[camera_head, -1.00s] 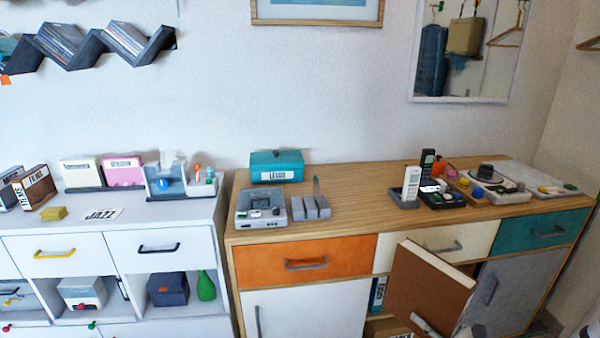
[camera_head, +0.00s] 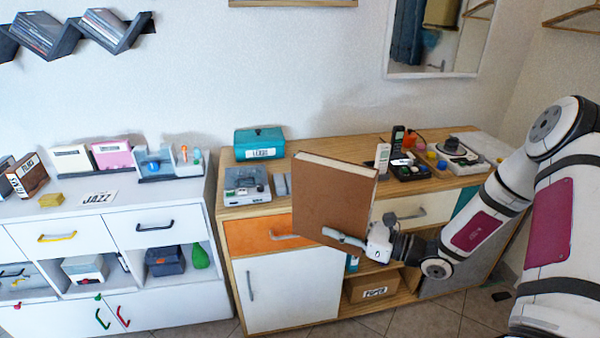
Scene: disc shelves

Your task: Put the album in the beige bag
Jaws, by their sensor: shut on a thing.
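The album (camera_head: 332,205) is a brown, book-like block with pale page edges along its top. My gripper (camera_head: 345,238) is shut on its lower part and holds it up, slightly tilted, in front of the wooden sideboard. The album hides part of the sideboard top and of the orange drawer. A beige bag-like item (camera_head: 442,12) shows only in the mirror at the upper right, cut off by the frame's top. I see no beige bag directly in the room.
The wooden sideboard (camera_head: 225,208) carries a teal box (camera_head: 259,145), a grey device (camera_head: 247,186), phones and small trays. A white cabinet (camera_head: 75,225) stands left. A labelled box (camera_head: 372,287) sits in the sideboard's open lower compartment. Floor shows in front.

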